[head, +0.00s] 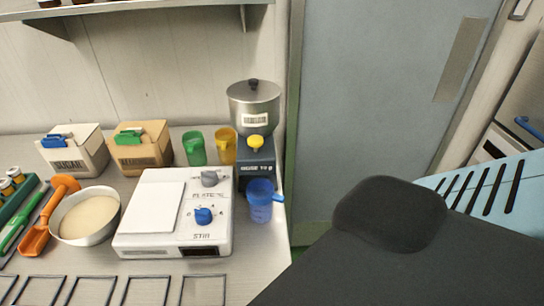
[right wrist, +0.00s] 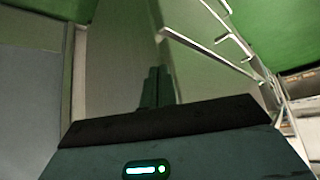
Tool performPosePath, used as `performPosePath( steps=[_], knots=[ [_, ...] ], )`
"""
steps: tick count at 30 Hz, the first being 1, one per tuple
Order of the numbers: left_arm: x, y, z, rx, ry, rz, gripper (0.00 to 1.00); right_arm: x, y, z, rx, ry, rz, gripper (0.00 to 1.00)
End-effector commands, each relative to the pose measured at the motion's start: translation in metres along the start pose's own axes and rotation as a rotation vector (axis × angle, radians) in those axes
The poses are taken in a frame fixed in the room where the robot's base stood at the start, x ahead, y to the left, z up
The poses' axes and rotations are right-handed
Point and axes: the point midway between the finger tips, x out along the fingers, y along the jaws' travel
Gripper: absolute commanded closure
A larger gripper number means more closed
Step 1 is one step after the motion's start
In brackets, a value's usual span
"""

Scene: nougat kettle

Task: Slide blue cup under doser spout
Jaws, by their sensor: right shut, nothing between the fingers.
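The blue cup (head: 262,207) stands upright on the counter, directly in front of the doser's dark body (head: 256,168), with its handle to the right. The doser has a steel hopper (head: 254,103) on top and a yellow knob (head: 255,142) on its front. The spout itself is hidden from this high angle, so I cannot tell whether the cup is exactly beneath it. My right gripper (right wrist: 157,76) shows in the right wrist view, shut and empty, away from the cup. My left gripper is not in view.
A white hot plate unit (head: 148,240) with a blue knob stands left of the cup. Green (head: 194,148) and yellow (head: 225,146) cups stand behind it. A bowl (head: 85,216) sits further left. The counter's right edge is close to the blue cup.

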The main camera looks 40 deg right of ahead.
Motion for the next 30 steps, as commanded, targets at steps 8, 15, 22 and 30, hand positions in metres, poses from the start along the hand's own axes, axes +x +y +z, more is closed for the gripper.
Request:
performPosePath(
  steps=[8,15,22,30],
  knots=[
    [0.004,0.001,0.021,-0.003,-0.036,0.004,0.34,-0.018,0.006,0.017,-0.004,-0.221,0.010,1.00],
    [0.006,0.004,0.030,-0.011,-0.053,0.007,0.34,-0.033,0.016,0.022,-0.018,-0.333,0.033,1.00],
    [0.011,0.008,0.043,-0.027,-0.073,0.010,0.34,-0.048,0.058,0.014,-0.084,-0.372,0.138,1.00],
    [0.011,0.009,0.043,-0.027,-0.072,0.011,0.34,-0.046,0.114,-0.023,-0.217,-0.200,0.280,1.00]
  ],
)
